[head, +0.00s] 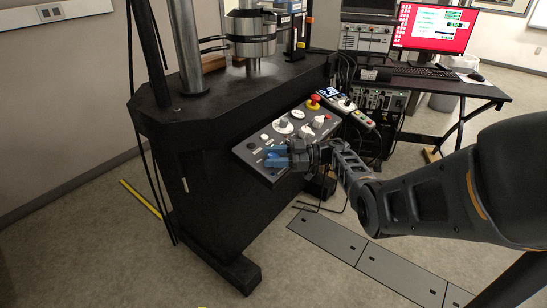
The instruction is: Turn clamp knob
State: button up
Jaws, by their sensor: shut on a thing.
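A sloped grey control panel (262,146) sits on the front of the black testing machine. It carries white knobs (284,126), small buttons and a red stop button (313,102) on yellow. My gripper (274,158), with blue fingertips, is at the panel's lower front part. It is shut on what seems to be the clamp knob, which the fingers and wrist hide. The turn angle of that knob cannot be seen. My arm comes in from the right.
A handheld controller with coloured buttons (352,110) is just right of the panel. The machine's steel columns (184,45) and grip (249,35) stand behind. A desk (440,84) with a red-screened monitor (433,27) is at the back right. Open floor lies in front.

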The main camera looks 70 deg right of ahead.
jog(key=o, duration=0.9)
jog(key=shift+o, duration=0.2)
jog(key=b+v, duration=0.1)
jog(key=v, duration=0.6)
jog(key=shift+s+d, duration=0.2)
jog(key=shift+s, duration=0.1)
